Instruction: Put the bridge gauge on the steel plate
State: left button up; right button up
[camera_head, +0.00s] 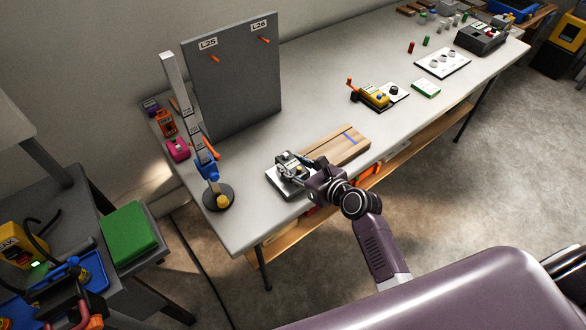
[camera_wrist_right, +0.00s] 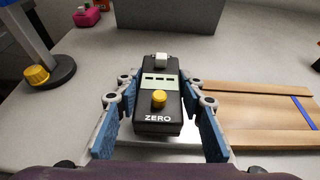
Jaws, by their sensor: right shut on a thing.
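The bridge gauge (camera_head: 291,158) looks like a small black box with a pale window, a yellow knob and the word ZERO, clear in the right wrist view (camera_wrist_right: 158,115). My right gripper (camera_head: 293,168) is shut on it, one blue-padded finger on each side. The steel plate (camera_head: 274,182) lies at the front edge of the bench, under the gauge and gripper; part of it shows below the gauge in the right wrist view (camera_wrist_right: 192,142). The gauge is over the plate; I cannot tell whether it touches it. My left gripper is not in view.
A wooden board (camera_head: 345,148) with a blue stripe lies just right of the plate. A tall stand on a round dark base (camera_head: 218,200) and a grey pegboard (camera_head: 235,85) stand to the left and behind. The bench middle (camera_head: 310,95) is clear.

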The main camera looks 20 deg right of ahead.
jog(key=shift+f, duration=0.55)
jog(key=o, duration=1.3)
jog(key=shift+f, duration=0.1)
jog(key=shift+o, duration=0.2)
jog(key=shift+r, duration=0.2)
jog(key=v, duration=1.2)
jog(key=shift+f, duration=0.1)
